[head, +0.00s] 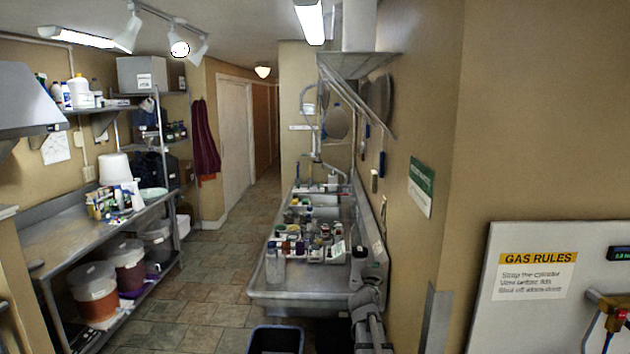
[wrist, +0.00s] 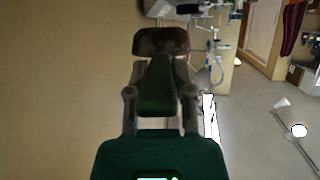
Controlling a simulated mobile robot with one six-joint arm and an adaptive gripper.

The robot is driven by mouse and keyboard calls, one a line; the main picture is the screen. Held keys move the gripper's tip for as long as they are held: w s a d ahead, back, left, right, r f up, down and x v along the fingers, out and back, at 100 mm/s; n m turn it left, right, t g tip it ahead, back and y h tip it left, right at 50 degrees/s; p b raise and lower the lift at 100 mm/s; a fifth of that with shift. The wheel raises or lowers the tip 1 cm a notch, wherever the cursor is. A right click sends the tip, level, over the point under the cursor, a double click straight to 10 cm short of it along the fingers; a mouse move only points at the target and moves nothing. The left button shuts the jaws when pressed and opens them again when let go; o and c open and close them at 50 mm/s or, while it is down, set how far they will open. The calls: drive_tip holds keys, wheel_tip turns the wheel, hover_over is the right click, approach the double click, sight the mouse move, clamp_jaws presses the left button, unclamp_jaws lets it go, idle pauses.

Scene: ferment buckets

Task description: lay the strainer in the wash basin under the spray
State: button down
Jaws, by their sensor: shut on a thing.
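My gripper (wrist: 161,60) shows in the wrist view, shut on a dark brown, rounded thing (wrist: 160,40) at its fingertips. Too little of this thing shows to tell whether it is the strainer. The wash basin (head: 326,212) is in the far part of the long steel sink unit in the head view. The spray (head: 314,140), with its hose and tap, rises above the basin's far end. In the head view my arm stands at the right front end of the sink unit, and my fingertips cannot be made out there.
Several bottles and jars (head: 311,236) crowd the near drainboard (head: 300,292). Pans (head: 381,98) hang on the right wall beside a shelf. A dark bin (head: 276,338) stands on the floor in front. A steel bench (head: 75,238) with buckets below lines the left; the tiled aisle (head: 215,268) is clear.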

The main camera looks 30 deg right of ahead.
drive_tip(key=shift+s+r+p, duration=0.2)
drive_tip(key=shift+r+p, duration=0.25)
drive_tip(key=shift+r, duration=0.3)
drive_tip(key=shift+s+r+p, duration=0.15)
drive_tip(key=shift+r+p, duration=0.3)
drive_tip(key=shift+r, duration=0.25)
drive_tip(key=shift+w, duration=0.15)
